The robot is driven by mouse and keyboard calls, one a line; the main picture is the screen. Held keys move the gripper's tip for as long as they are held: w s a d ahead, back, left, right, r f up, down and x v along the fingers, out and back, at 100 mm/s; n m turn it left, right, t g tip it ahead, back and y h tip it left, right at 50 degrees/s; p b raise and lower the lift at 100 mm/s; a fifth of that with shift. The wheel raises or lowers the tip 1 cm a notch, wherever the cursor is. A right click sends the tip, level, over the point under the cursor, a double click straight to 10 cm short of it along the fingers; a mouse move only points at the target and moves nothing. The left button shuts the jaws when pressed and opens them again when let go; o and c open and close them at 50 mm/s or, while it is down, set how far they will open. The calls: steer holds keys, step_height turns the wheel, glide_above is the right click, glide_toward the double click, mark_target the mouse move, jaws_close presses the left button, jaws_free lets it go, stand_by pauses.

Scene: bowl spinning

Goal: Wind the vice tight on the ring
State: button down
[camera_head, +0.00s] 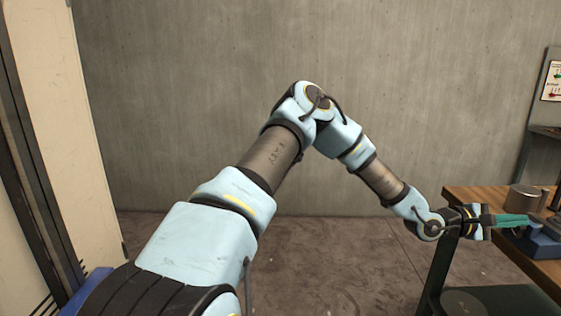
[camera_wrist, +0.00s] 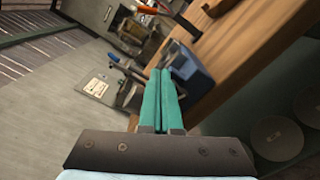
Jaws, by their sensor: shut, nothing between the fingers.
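My gripper (camera_head: 520,220) is at the right of the head view, its teal fingers level with the workbench top. In the wrist view the two fingers (camera_wrist: 160,72) lie side by side, shut with nothing between them. A blue body that looks like the vice (camera_head: 546,243) stands on the bench at the right edge, next to the fingertips. It also shows in the wrist view (camera_wrist: 193,85), just right of the fingers and partly hidden by them. I cannot tell whether the fingers touch it. I cannot make out the ring or clearly pick out the vice's handle.
The wooden workbench (camera_head: 480,197) has dark legs and runs off the right side. A grey metal cylinder (camera_head: 523,198) stands on it behind the vice. The floor left of the bench is clear.

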steer(key=shift+w+f, duration=0.15)
steer(key=shift+f, duration=0.15)
steer(key=shift+f+b, duration=0.15)
steer(key=shift+b, duration=0.2)
steer(key=shift+s+a+f+b, duration=0.1)
steer(key=shift+s+f+b, duration=0.4)
steer(key=shift+f+b, duration=0.15)
steer(key=shift+s+f+b, duration=0.1)
steer(key=shift+f+b, duration=0.4)
steer(key=shift+b, duration=0.2)
stand_by(0.5)
steer(key=shift+s, duration=0.15)
steer(key=shift+s, duration=0.2)
glide_toward(515, 236)
steer(key=shift+s+d+r+p, duration=0.15)
steer(key=shift+s+d+r, duration=0.3)
steer(key=shift+s, duration=0.15)
steer(key=shift+s+d+r+p, duration=0.15)
steer(key=shift+s+d+r, duration=0.25)
steer(key=shift+s, duration=0.25)
